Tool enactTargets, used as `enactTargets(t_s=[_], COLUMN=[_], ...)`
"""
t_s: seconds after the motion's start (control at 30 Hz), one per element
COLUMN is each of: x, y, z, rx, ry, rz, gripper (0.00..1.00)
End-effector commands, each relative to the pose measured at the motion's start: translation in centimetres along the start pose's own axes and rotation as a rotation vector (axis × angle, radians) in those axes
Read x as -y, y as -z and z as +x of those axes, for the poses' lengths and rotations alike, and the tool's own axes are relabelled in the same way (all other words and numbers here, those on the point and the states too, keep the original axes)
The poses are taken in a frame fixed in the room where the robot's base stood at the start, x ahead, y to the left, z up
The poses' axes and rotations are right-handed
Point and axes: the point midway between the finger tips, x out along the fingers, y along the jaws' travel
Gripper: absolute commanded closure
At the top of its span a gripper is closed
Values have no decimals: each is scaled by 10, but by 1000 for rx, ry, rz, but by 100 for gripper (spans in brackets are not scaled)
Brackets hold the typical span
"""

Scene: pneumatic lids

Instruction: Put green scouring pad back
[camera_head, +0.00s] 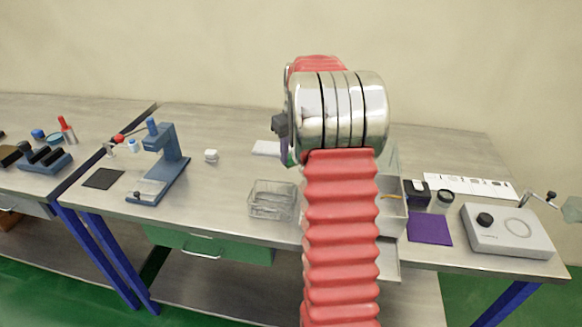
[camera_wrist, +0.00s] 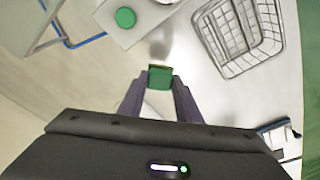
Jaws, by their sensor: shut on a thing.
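The green scouring pad (camera_wrist: 160,77) is a small green block in the middle of the wrist view. My gripper (camera_wrist: 160,85) has two purple-grey fingers shut on it, one at each side. The pad is held above the pale bench top. In the head view my gripper is mostly hidden behind my red arm, with only a thin purple and green sliver showing at its left edge. The pad's place is not clear in either view.
A wire basket (camera_head: 272,200) stands left of my arm; it shows in the wrist view (camera_wrist: 238,38) at upper right. A pale box with a green disc (camera_wrist: 125,17) is at upper left there. A blue stand (camera_head: 165,160), purple mat (camera_head: 430,229) and white device (camera_head: 507,230) occupy the bench.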

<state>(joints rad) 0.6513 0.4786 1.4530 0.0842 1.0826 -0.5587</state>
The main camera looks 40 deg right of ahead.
Motion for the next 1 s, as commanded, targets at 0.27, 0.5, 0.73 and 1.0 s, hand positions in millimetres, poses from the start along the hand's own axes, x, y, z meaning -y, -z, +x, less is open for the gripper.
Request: enactTargets(t_s=[0.27, 0.5, 0.73, 1.0], x=[0, 0, 0, -1], y=[-2, -3, -7, -7], z=[11, 16, 43, 48], rx=[-1, 0, 1, -1], ry=[-1, 0, 0, -1], rz=[0, 0, 0, 1], gripper=[94, 94, 94, 94])
